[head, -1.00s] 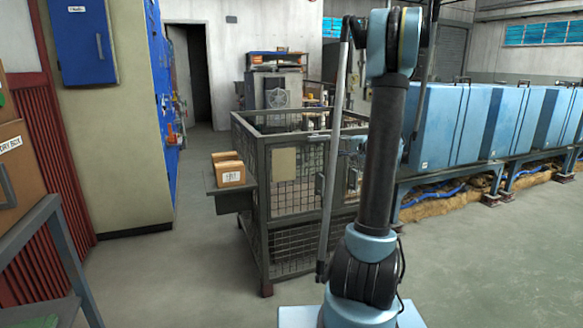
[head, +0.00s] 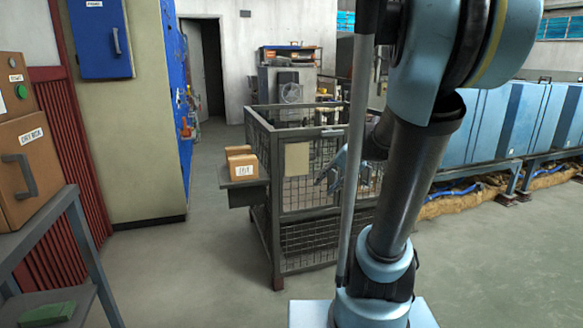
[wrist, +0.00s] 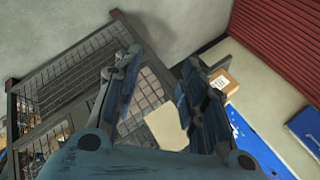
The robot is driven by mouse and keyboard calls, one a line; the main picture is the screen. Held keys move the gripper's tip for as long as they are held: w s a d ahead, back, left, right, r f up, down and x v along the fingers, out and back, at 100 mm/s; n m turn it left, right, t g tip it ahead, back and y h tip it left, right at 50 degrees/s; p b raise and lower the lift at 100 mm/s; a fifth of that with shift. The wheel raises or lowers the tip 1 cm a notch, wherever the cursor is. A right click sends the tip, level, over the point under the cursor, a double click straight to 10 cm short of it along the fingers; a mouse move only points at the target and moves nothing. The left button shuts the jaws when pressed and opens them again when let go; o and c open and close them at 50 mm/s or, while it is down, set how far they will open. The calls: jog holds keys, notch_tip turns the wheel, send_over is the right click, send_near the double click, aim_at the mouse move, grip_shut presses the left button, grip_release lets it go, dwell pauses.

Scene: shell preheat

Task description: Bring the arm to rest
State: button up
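My arm rises in the right half of the head view, its dark upper link tilted and its blue joint close to the camera. My gripper (head: 329,178) shows small beyond a thin pole, in front of the mesh cage (head: 279,222). In the wrist view my gripper (wrist: 160,66) has its two fingers spread wide apart with nothing between them. The cage's mesh (wrist: 75,75) and its pale plate (wrist: 167,127) lie past the fingers. No object is held.
Cartons (head: 244,166) sit on a shelf at the cage's left side. A drying box (head: 20,165) stands on a rack (head: 50,235) at the left. Blue cabinets (head: 535,115) line the right. Grey floor is clear between rack and cage.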

jog(key=s+d+f+n+h, duration=0.1)
jog(key=s+d+f+h, duration=0.1)
jog(key=s, duration=0.4)
jog(key=s+d+f+n+g+h, duration=0.1)
jog(key=s+d+f+h, duration=0.1)
jog(key=s+f, duration=0.2)
jog(key=s+d+f+n+g+h, duration=0.1)
jog(key=s+d+f+h, duration=0.1)
jog(key=s, duration=0.7)
jog(key=shift+d+f, duration=0.3)
jog(key=shift+f, duration=0.45)
jog(key=shift+w+f, duration=0.2)
jog(key=shift+w, duration=0.3)
jog(key=shift+c, duration=0.6)
jog(key=shift+s, duration=0.1)
